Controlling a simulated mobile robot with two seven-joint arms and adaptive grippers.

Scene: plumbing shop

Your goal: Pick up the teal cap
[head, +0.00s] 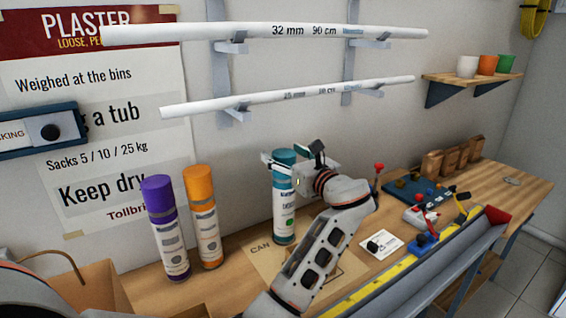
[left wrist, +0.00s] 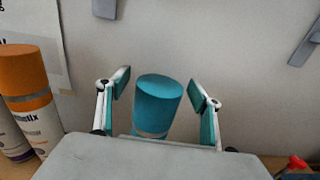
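The teal cap (head: 283,157) tops an upright teal-and-white can (head: 284,215) that stands on a board marked "CAN" (head: 262,262). In the left wrist view the cap (left wrist: 158,98) is between the fingers of my left gripper (left wrist: 160,90). The fingers are apart, with a visible gap on each side of the cap. In the head view my left gripper (head: 291,163) is at cap height, and its body hides part of the can's right side. My right gripper is not in view.
A purple-capped can (head: 165,228) and an orange-capped can (head: 203,217) stand to the left. White pipes (head: 290,96) rest on wall brackets above. A card (head: 381,243), a yellow rule (head: 395,272) and clamps lie to the right on the wooden bench (head: 510,187).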

